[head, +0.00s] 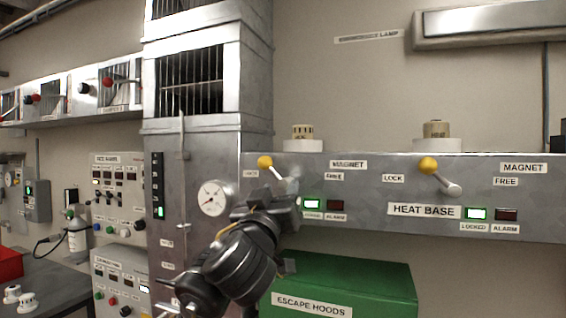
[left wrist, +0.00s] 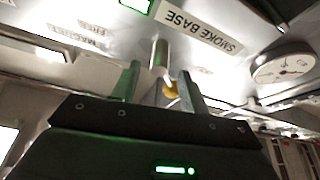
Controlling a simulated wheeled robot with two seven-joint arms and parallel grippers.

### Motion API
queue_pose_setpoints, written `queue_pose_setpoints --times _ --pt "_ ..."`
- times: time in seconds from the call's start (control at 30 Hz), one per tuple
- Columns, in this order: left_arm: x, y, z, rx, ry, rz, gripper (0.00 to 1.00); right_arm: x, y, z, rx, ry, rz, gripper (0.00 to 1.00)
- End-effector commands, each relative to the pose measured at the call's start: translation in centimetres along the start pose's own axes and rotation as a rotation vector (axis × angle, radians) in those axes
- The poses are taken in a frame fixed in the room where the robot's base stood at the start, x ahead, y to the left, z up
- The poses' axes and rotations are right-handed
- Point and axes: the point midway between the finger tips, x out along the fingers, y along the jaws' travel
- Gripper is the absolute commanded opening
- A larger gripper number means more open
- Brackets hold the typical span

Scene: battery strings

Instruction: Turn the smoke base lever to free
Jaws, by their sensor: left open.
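The smoke base lever (head: 278,172) is on the grey panel, its yellow knob up and left beside a partly legible LOCK label (head: 251,173). Its green LOCKED lamp (head: 312,204) is lit; the ALARM lamp beside it is dark. The SMOKE BASE label (left wrist: 203,32) shows inverted in the left wrist view, and my arm hides it in the head view. My left gripper (head: 284,192) is open just below the lever. In the left wrist view the yellow knob (left wrist: 171,90) appears between the open fingers (left wrist: 160,88); contact cannot be told. My right gripper is out of view.
The heat base lever (head: 433,174) is to the right on the same panel, its lamp (head: 476,213) also lit green. A round gauge (head: 214,197) is close left of my gripper. A green ESCAPE HOODS box (head: 350,284) stands below the panel. Two detectors sit on top.

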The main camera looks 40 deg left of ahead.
Motion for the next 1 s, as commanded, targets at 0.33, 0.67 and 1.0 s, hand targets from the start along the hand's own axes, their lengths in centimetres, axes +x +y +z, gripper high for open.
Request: queue_pose_setpoints --times 0.33,0.67,1.0 --pt "3.1 0.0 0.2 0.000 -0.003 0.003 0.44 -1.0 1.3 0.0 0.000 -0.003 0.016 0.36" --pt "3.4 0.0 0.2 0.000 -0.004 0.005 0.44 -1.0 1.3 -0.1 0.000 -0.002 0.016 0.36" --pt "3.4 0.1 0.2 0.000 -0.004 0.005 0.02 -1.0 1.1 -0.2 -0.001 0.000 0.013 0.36"
